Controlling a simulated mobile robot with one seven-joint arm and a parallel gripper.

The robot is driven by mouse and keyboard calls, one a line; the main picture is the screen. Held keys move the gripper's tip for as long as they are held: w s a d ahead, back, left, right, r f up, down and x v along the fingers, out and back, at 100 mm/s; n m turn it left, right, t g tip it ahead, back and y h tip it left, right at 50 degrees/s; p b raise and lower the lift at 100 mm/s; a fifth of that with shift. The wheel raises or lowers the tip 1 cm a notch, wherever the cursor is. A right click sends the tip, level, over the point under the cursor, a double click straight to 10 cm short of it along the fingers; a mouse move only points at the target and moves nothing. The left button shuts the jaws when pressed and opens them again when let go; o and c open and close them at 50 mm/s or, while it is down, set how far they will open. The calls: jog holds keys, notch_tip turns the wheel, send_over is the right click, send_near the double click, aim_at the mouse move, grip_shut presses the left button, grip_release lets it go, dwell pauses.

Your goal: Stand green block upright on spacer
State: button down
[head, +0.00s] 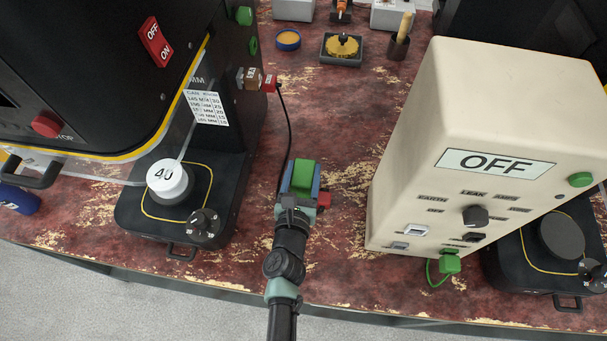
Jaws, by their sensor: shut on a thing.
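The green block (302,174) is between the fingers of my gripper (301,182), near the middle of the bench in the head view. My gripper is shut on it; whether the block touches the bench below is hard to tell from above. A round white piece marked 40 (169,178), which looks like the spacer, sits on the black machine base (131,219) to the left of my gripper. Its top is bare. My gripper is apart from it.
A large black machine (90,75) with a clear guard stands at left. A cream box marked OFF (405,150) stands close at right. A black cable (289,125) runs down toward my gripper. A small red piece (324,199) is beside my gripper.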

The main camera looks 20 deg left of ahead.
jog(key=shift+r, duration=0.1)
jog(key=shift+f, duration=0.25)
jog(key=shift+c, duration=0.6)
grip_release()
jog(key=shift+r, duration=0.15)
jog(key=shift+r, duration=0.2)
jog(key=v, duration=1.2)
jog(key=shift+f, duration=0.15)
